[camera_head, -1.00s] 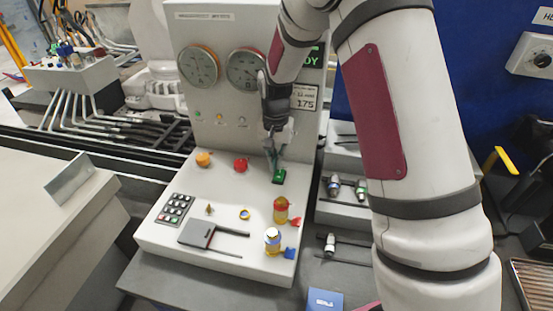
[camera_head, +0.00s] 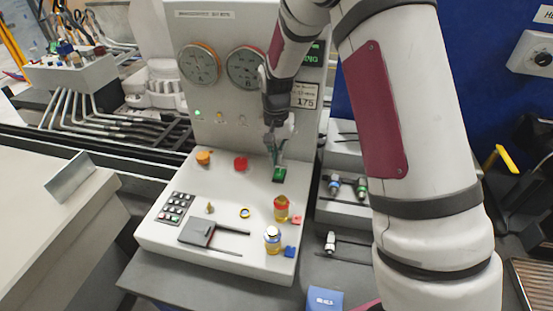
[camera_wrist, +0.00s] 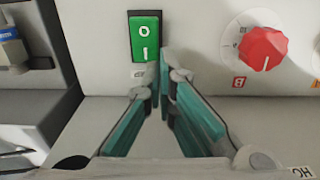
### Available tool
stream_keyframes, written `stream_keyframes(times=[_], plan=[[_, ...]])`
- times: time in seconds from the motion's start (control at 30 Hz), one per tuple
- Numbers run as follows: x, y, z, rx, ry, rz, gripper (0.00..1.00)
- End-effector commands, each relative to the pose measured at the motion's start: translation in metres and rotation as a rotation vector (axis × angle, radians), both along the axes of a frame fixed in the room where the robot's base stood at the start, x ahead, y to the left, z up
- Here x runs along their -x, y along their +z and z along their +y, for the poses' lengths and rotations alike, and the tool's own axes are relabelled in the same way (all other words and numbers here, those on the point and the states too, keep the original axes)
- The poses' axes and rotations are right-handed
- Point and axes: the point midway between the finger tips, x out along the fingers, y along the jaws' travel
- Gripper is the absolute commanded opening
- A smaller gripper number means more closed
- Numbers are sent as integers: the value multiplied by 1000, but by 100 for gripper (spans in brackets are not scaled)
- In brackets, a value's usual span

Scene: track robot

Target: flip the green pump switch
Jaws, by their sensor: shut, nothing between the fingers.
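The green pump switch (camera_head: 279,175) is a small green rocker set in a dark frame on the sloped panel of the white console (camera_head: 160,235). In the wrist view the green switch (camera_wrist: 145,38) shows upright with a white O and I on its face. My gripper (camera_head: 275,160) is at the console, just behind the switch in the head view. In the wrist view my gripper (camera_wrist: 162,65) has its teal-padded fingers together at the tips, empty, just beside the lower right of the switch. I cannot tell whether the tips touch the panel.
A red knob (camera_head: 240,163) and an orange knob (camera_head: 204,158) are left of the switch. Gauges (camera_head: 198,65) stand on the upright panel behind. Fittings (camera_head: 361,187) lie right.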

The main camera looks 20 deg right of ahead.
Motion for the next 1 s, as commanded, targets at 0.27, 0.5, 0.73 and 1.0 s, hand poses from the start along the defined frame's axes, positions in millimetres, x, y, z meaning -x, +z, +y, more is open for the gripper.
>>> stream_keyframes(times=[0.27, 0.5, 0.73, 1.0], plan=[[0, 1, 0, 0, 0, 0, 0], [-1, 15, 0, 1, 0, -3, 0], [-1, 61, 0, 0, 0, -6, 0], [0, 107, 0, 0, 0, -2, 0]])
